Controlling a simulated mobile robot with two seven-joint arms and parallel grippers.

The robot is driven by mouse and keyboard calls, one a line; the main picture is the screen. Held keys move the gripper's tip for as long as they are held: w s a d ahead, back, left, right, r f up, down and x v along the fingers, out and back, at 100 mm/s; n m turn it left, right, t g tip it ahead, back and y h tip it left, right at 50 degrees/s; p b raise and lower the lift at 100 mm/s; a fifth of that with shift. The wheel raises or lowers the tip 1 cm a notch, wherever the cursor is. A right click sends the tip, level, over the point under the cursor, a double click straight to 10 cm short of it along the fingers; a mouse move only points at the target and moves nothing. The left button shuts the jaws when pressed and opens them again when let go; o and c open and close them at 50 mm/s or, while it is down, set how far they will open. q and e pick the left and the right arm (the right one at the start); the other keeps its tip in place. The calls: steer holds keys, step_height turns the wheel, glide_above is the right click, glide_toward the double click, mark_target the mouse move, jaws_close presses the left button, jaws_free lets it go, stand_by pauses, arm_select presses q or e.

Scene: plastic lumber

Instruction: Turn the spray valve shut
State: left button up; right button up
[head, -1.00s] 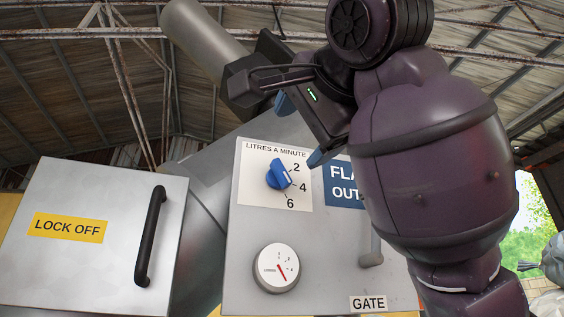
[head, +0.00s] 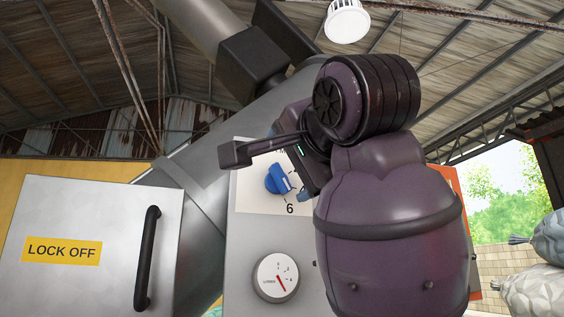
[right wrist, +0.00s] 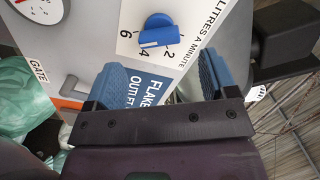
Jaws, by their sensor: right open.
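The spray valve is a blue knob (head: 277,179) on a white dial plate numbered 2, 4 and 6, on the grey panel. It also shows in the right wrist view (right wrist: 157,31), where its white mark points towards the stretch between 2 and 4. My right gripper (head: 294,176) is just right of the knob in the head view, its arm hiding part of the dial plate. In the right wrist view my right gripper (right wrist: 160,76) is open, its two blue finger pads wide apart with nothing between them, and the knob lies beyond the fingertips. My left gripper is not in view.
A round gauge (head: 276,278) sits below the knob. A cabinet door (head: 95,215) marked LOCK OFF, with a black handle (head: 147,258), is at left. A grey duct with a black box (head: 252,65) rises above. Sacks (head: 537,290) lie at far right.

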mark_target(282, 177)
steer(key=p+x, duration=0.1)
steer(key=x, duration=0.3)
steer(key=shift+w+p, duration=0.2)
steer(key=shift+p, duration=0.1)
steer(key=shift+w+a, duration=0.1)
steer(key=shift+w, duration=0.25)
steer(key=shift+w+a+p, duration=0.2)
steer(key=shift+w+p, duration=0.15)
steer(key=shift+w, duration=0.1)
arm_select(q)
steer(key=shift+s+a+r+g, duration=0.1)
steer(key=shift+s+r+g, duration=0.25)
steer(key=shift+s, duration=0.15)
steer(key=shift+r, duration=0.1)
arm_select(e)
steer(key=shift+c, duration=0.4)
steer(key=c, duration=0.9)
steer(key=shift+o, duration=0.2)
steer(key=shift+f, duration=0.1)
